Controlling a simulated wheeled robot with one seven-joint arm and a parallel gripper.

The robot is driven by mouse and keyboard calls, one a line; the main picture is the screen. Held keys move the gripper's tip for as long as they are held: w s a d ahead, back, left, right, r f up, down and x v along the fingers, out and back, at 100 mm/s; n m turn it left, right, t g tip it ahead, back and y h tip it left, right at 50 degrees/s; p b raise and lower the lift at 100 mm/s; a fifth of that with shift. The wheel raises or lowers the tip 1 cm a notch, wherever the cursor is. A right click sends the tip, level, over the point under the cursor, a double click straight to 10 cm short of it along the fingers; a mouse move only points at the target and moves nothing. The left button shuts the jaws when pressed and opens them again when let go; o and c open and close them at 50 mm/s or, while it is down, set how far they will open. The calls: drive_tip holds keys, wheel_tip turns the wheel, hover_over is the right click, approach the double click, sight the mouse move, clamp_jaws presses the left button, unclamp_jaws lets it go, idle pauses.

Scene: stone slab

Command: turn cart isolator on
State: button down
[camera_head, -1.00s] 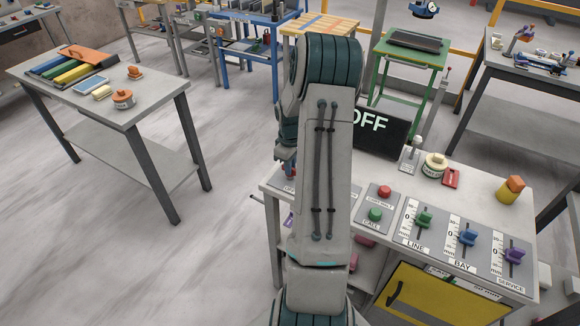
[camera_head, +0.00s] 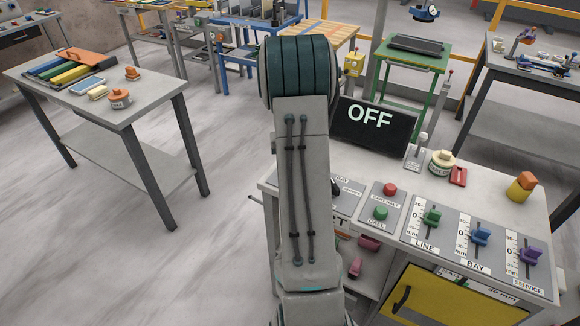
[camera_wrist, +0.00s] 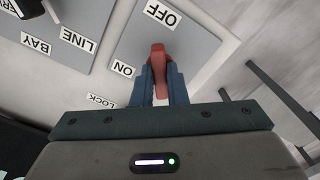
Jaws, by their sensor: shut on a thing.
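The isolator's red handle (camera_wrist: 158,60) shows in the wrist view on a grey plate (camera_wrist: 135,42). An OFF label (camera_wrist: 162,13) is above it, an ON label (camera_wrist: 122,69) is to its left, and a LOCK label (camera_wrist: 101,101) is lower left. My gripper (camera_wrist: 160,80) has its two blue fingers shut on the red handle, one on each side. The handle's pivot and exact setting are hard to tell. In the head view my arm hides the gripper and the handle. The black display (camera_head: 372,128) reads OFF.
The same bench (camera_head: 480,185) carries red and green buttons (camera_head: 385,203), LINE, BAY and SERVICE sliders (camera_head: 478,238), a small upright lever (camera_head: 419,147) and a yellow-orange block (camera_head: 521,187). A separate table (camera_head: 118,110) stands left across open floor.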

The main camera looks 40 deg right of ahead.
drive_tip(key=m+b, duration=0.1)
drive_tip(key=m, duration=0.2)
drive_tip(key=shift+w+m, duration=0.1)
drive_tip(key=shift+m, duration=0.3)
drive_tip(key=shift+m+b, duration=0.3)
drive_tip(key=shift+m, duration=1.4)
drive_tip(key=c, duration=1.4)
unclamp_jaws()
drive_tip(key=shift+c, duration=0.2)
wheel_tip(320, 180, up, 14)
drive_tip(key=b, duration=0.1)
